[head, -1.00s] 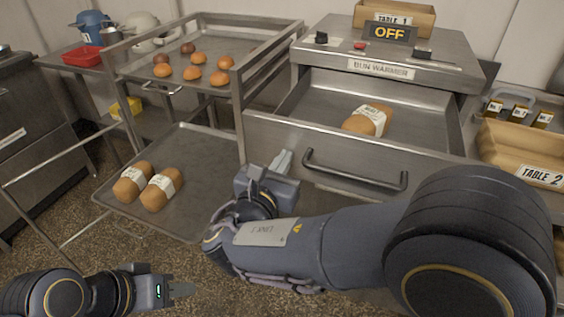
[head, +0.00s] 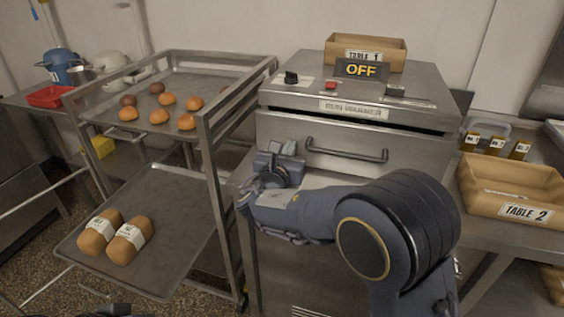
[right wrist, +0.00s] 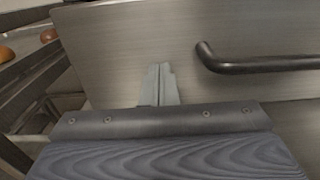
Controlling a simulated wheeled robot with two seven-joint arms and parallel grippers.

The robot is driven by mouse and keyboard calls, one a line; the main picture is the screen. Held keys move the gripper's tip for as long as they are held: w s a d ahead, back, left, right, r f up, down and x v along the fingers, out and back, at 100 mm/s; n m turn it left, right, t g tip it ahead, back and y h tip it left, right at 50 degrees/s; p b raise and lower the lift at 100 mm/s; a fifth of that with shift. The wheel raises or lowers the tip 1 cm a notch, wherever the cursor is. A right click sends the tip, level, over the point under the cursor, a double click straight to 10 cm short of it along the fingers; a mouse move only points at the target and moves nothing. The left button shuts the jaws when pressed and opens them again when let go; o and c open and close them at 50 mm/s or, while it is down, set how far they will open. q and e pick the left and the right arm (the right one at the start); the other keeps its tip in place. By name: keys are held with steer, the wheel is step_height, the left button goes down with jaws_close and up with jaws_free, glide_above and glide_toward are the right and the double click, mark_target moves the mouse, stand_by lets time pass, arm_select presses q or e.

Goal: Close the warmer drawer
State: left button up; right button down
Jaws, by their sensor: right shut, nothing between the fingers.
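The bun warmer (head: 352,108) is a steel cabinet with an OFF sign on top. Its drawer front (head: 290,128) stands close under the top, with a thin dark gap above it; the inside is hidden. The bar handle (head: 345,153) crosses the front. My right gripper (head: 283,147) is shut and empty, with its fingertips at the drawer front left of the handle. In the right wrist view the fingertips (right wrist: 160,80) point at the steel panel and seem to touch it. My left gripper (head: 115,312) barely shows at the bottom edge, its jaws unclear.
Left of the warmer stands a rack (head: 207,150) with buns on its upper tray and two wrapped loaves (head: 128,240) on the lower tray (head: 180,215). A TABLE 2 crate (head: 512,180) is at right, a TABLE 1 crate (head: 390,50) on top.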

steer(key=x, duration=0.3)
steer(key=shift+w, duration=0.1)
steer(key=shift+w+d+r, duration=0.15)
steer(key=shift+d+r, duration=0.05)
steer(key=shift+r, duration=0.1)
